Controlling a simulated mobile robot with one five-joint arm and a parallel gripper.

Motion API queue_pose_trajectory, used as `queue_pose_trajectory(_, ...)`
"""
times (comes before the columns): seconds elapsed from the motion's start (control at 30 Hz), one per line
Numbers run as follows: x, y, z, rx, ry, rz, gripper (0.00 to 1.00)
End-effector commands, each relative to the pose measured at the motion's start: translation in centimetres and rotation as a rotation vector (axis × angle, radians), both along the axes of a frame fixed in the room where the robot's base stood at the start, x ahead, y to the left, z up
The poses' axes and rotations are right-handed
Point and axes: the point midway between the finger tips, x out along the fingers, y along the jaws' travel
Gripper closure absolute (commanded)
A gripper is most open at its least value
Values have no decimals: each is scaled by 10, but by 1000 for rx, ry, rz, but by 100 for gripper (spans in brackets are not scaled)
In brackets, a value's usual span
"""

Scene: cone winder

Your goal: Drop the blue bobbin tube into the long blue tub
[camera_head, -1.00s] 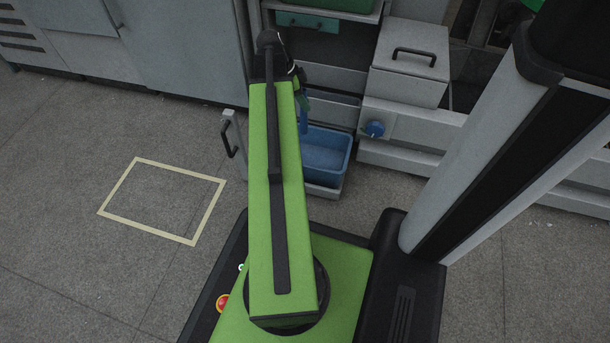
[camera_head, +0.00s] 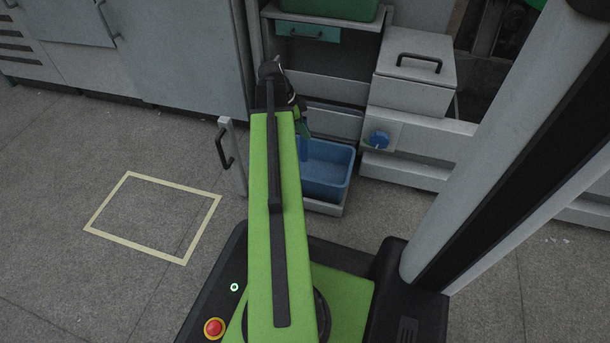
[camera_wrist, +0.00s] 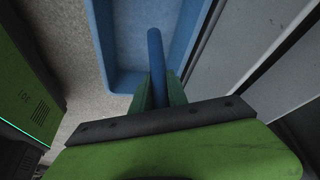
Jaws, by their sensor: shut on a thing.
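The blue bobbin tube (camera_wrist: 155,62) is a thin, plain blue rod. My gripper (camera_wrist: 159,95) is shut on it, with green fingers on either side, and the tube's far end points out past the fingertips. In the wrist view the tube lies across the near part of the long blue tub (camera_wrist: 98,30). In the head view the tub (camera_head: 338,196) sits low in front of the machine, and the tube (camera_head: 304,147) shows at its left part. I cannot tell how far the tube is above the tub's floor. My arm hides the tub's left end.
A grey panel with a black handle (camera_head: 225,150) stands left of the tub. To the right are a grey lidded box (camera_head: 415,75) and a blue knob (camera_head: 379,139). A green bin (camera_head: 330,8) is above. Open floor with a taped rectangle (camera_head: 150,217) lies to the left.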

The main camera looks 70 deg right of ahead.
Motion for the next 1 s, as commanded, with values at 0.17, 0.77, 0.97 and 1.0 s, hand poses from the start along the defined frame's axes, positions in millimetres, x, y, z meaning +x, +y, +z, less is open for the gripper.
queue_pose_trajectory(0.17, 0, 0, 1, 0, 0, 0, 72)
queue_pose_trajectory(0.77, 7, 3, 27, 0, 0, 1, 56)
queue_pose_trajectory(0.97, 23, 11, 76, 1, 0, 2, 56)
queue_pose_trajectory(1.0, 26, 13, 85, 1, 0, 2, 56)
